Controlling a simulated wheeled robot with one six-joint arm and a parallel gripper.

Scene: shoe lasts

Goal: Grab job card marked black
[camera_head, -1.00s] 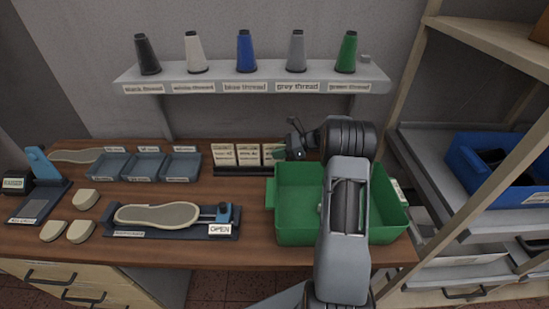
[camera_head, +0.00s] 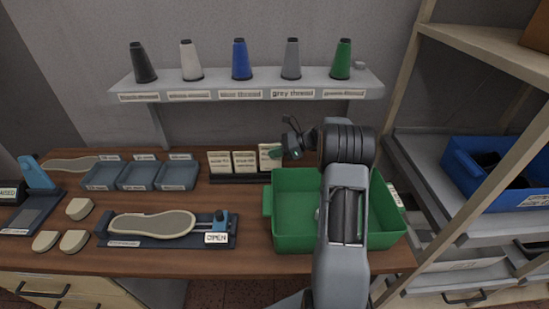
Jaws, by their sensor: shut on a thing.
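Three cream job cards show in the head view: the left card (camera_head: 219,162), the middle card (camera_head: 245,161) and the right card (camera_head: 268,156). The left and middle cards stand in a dark rack (camera_head: 235,179) at the back of the bench. Their print is too small to read, so I cannot tell which is marked black. My gripper (camera_head: 279,152) is shut on the right card at its right edge. This card sits a little higher than the other two. My gripper hides part of it.
A green bin (camera_head: 284,250) stands under my arm. A shelf (camera_head: 200,89) with thread cones is above the rack. Blue-grey trays (camera_head: 145,176) and a shoe-last fixture (camera_head: 150,240) lie left. A rack with a blue bin (camera_head: 465,185) stands right.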

